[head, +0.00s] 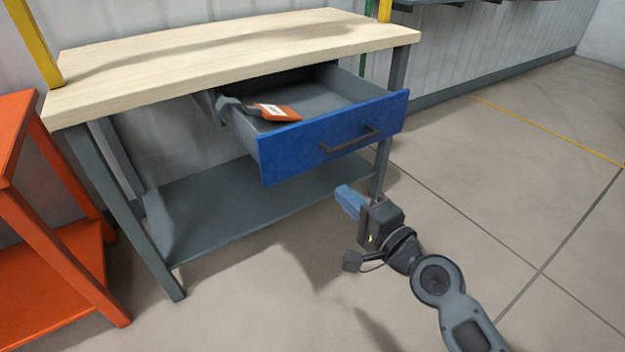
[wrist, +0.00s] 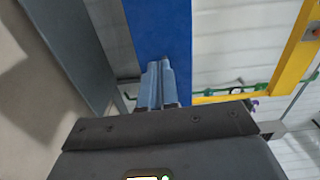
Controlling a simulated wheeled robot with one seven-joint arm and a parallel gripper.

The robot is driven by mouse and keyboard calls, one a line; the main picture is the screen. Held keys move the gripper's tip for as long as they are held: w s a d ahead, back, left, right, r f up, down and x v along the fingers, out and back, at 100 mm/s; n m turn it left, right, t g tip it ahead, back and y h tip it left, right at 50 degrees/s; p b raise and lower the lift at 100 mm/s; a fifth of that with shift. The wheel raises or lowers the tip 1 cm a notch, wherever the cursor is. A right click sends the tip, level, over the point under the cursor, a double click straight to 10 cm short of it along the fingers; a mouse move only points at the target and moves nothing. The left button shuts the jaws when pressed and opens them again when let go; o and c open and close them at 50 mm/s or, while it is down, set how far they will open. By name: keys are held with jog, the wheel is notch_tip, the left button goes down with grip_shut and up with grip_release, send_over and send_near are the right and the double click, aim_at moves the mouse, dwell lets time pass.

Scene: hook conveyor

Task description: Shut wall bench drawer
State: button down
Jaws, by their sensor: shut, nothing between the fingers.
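The wall bench drawer (head: 330,140) is pulled out from under the wooden-topped bench (head: 230,50). Its blue front (wrist: 158,25) carries a dark bar handle (head: 350,140). Inside lie an orange item with a white label (head: 277,112) and a grey object (head: 237,106). My gripper (head: 343,192) is shut and empty, below the right half of the drawer front in the head view. In the wrist view its blue-grey fingers (wrist: 158,72) lie together and point at the blue front; whether they touch it I cannot tell. The handle does not show in the wrist view.
An orange rack (head: 35,215) stands left of the bench. The bench has a grey lower shelf (head: 220,215) and grey legs, one close behind my gripper. Yellow posts (head: 33,45) rise at the bench. The floor to the right is clear.

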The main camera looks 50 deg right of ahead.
aim_at(300, 151)
jog(key=p+x, duration=0.2)
jog(key=x, duration=1.2)
jog(key=shift+w+d+p, duration=0.25)
jog(key=shift+p, duration=0.05)
jog(key=shift+w, duration=0.1)
jog(key=shift+w+d+r, duration=0.1)
jog(key=shift+w, duration=0.15)
jog(key=b+x, duration=0.9)
jog(key=x, duration=2)
jog(key=shift+w, duration=0.2)
jog(key=shift+w+r+b, duration=0.15)
jog(key=shift+r+b, duration=0.15)
jog(key=shift+r, duration=0.05)
